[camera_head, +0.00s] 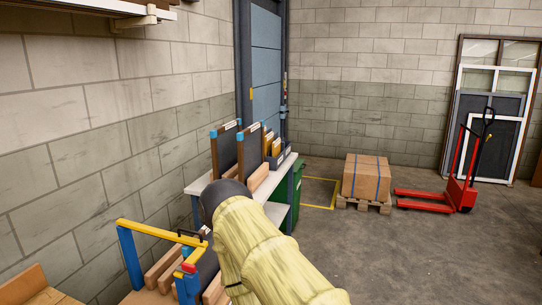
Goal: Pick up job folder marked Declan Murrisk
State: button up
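A white-topped bench (201,184) stands along the left wall. Toward its far end is a dark holder (277,159) with yellow-tan folders (268,142) upright in it. White labels show near there, but they are too small to read, so I cannot tell which folder is marked Declan Murrisk. Two dark upright panels with blue corners, one nearer (226,152) and one farther (252,150), stand on the bench in front of the holder. My yellow-covered arm rises from the bottom centre and hides part of the bench. My gripper's fingers cannot be made out.
A cart with a yellow bar and blue posts (131,257) stands at lower left. A green bin (301,182) is beside the bench. A strapped box (366,178) on a pallet and a red pallet jack (464,190) stand behind.

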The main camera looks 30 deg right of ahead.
aim_at(276, 145)
jog(key=z, duration=0.7)
jog(key=k, duration=1.05)
jog(key=z, duration=1.6)
jog(key=i, duration=3.45)
jog(key=u, duration=0.15)
jog(key=i, duration=1.7)
jog(key=u, duration=1.05)
jog(key=i, duration=1.15)
jog(key=u, duration=1.85)
jog(key=i, duration=0.9)
jog(key=u, duration=0.5)
